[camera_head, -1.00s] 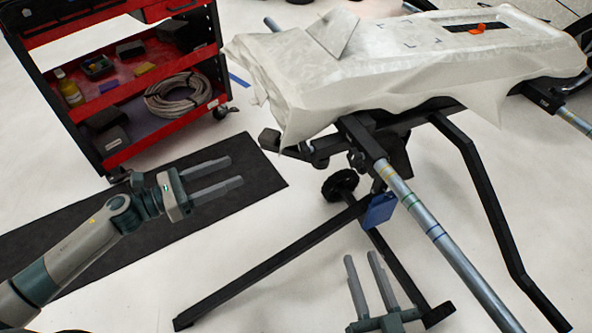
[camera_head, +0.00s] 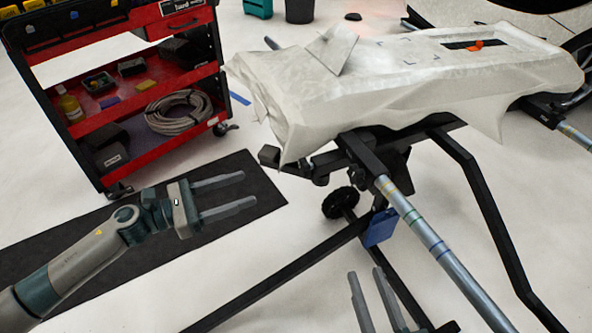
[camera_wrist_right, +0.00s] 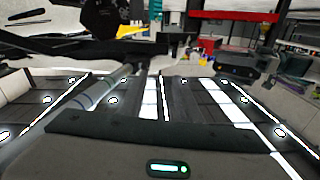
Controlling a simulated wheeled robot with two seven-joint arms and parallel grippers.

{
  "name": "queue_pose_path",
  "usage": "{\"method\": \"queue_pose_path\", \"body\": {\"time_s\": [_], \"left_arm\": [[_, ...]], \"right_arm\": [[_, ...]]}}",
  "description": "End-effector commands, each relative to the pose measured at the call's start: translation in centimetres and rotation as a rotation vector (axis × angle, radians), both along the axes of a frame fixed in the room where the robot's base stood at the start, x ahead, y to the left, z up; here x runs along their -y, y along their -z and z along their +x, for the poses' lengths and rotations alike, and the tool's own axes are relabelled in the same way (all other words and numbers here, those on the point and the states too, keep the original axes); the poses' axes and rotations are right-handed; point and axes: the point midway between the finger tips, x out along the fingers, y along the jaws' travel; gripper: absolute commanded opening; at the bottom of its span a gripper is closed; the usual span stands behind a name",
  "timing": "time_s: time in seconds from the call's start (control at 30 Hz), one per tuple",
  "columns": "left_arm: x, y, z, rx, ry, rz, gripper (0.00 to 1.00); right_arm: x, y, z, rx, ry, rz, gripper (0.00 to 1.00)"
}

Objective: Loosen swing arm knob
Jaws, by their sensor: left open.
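A black round knob-like part (camera_head: 340,201) with a notched edge sits low on the stand, below the draped panel. I cannot tell for sure that it is the swing arm knob. A dark rounded part (camera_wrist_right: 103,17) shows at the top of the right wrist view, cut by the edge. My left gripper (camera_head: 242,189) is open and empty, left of the knob-like part and apart from it. My right gripper (camera_head: 366,274) shows at the bottom edge with its two fingers apart and nothing between them. It is below and right of the knob-like part.
The stand has black legs (camera_head: 290,278) and a grey tube (camera_head: 430,242) with coloured bands. A blue piece (camera_head: 380,228) hangs beside it. A white-draped panel (camera_head: 400,85) lies on top. A red cart (camera_head: 150,95) stands back left, a dark mat (camera_head: 262,190) before it.

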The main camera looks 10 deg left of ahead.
Motion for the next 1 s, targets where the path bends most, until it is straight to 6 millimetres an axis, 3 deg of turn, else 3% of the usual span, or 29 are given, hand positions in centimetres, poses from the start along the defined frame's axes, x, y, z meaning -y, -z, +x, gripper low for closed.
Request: {"method": "queue_pose_path", "body": {"time_s": [0.8,1.0], "left_arm": [[10.3,-0.2,6.9,0.003,0.002,-0.001,0.56],[11.9,-0.1,8.1,0.001,0.000,-0.001,0.56]], "right_arm": [[1.1,4.5,-0.1,-0.241,-0.002,-0.076,0.31],[1.2,5.1,-0.2,-0.273,-0.003,-0.086,0.31]]}}
